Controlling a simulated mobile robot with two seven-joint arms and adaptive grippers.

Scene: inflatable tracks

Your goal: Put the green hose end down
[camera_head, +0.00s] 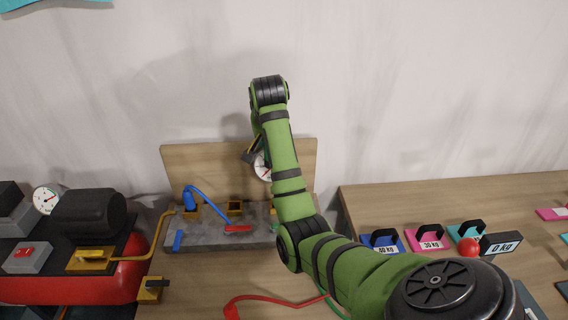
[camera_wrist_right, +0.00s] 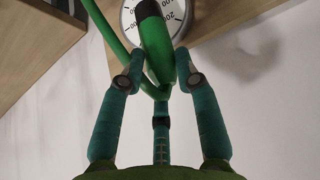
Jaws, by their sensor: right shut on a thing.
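In the right wrist view, the green hose end (camera_wrist_right: 158,45), with a black tip, sits between the fingers of my right gripper (camera_wrist_right: 160,74), which is shut on it. The hose curves up to the left. A round dial gauge (camera_wrist_right: 178,14) is just beyond the tip; I cannot tell whether they touch. In the head view my right gripper (camera_head: 252,150) is mostly hidden behind its green arm, beside the gauge (camera_head: 262,167) at the wooden backboard. The held hose end is hidden there. A thin green line of hose (camera_head: 340,312) shows near the bottom. My left gripper is not in view.
A grey block (camera_head: 205,236) with brass fittings carries a blue hose (camera_head: 210,197) and a red hose end (camera_head: 238,229). A red hose (camera_head: 265,298) lies in front. A red compressor (camera_head: 130,273) stands left. Labelled weights (camera_head: 425,240) and a red ball (camera_head: 468,247) are right.

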